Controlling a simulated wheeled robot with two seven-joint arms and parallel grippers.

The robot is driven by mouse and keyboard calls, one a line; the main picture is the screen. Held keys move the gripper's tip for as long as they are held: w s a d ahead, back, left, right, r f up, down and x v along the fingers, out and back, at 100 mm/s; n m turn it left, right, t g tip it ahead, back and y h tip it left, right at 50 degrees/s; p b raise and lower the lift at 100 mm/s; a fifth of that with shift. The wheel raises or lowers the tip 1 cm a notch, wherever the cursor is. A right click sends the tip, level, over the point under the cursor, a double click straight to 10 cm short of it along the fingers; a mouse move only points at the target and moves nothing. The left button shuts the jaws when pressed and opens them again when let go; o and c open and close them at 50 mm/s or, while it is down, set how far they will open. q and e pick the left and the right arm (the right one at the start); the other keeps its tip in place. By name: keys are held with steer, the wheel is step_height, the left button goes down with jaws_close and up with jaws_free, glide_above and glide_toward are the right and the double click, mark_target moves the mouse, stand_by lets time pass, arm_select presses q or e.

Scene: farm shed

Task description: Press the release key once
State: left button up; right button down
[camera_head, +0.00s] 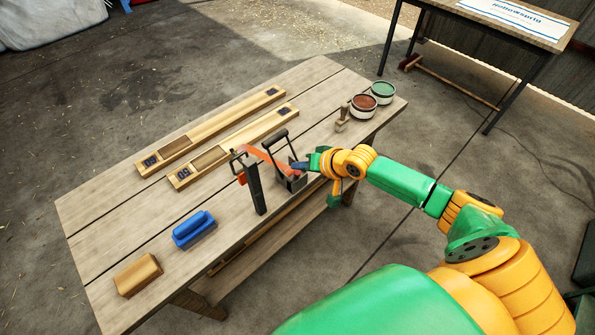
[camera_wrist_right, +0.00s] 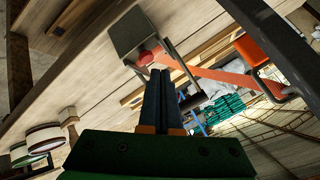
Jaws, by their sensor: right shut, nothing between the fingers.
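A dark metal device with an upright post (camera_head: 255,188), an orange-red bar (camera_head: 260,156) and a black-handled frame (camera_head: 279,137) stands on the table. A small grey box (camera_head: 292,183) sits at its right side. In the right wrist view, the grey box (camera_wrist_right: 138,33) carries a red round part (camera_wrist_right: 146,57), which may be the release key. My right gripper (camera_head: 299,165) is shut and empty; its tips (camera_wrist_right: 160,74) are close by the red part. I cannot tell whether they touch it. My left gripper is not in view.
On the wooden table (camera_head: 110,220) lie two long wooden rails (camera_head: 225,122) with small displays, a blue-handled block (camera_head: 194,229) and a wooden block (camera_head: 137,275). A wooden stamp (camera_head: 342,117) and red (camera_head: 364,104) and green (camera_head: 383,92) tins stand right of the device.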

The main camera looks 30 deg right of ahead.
stand_by(0.8)
steer(key=shift+f, duration=0.4)
steer(key=shift+f+b, duration=0.4)
steer(key=shift+f, duration=0.1)
stand_by(0.5)
steer(key=shift+r+p, duration=0.9)
steer(key=shift+p, duration=0.15)
step_height(320, 180, up, 5)
steer(key=p, duration=0.5)
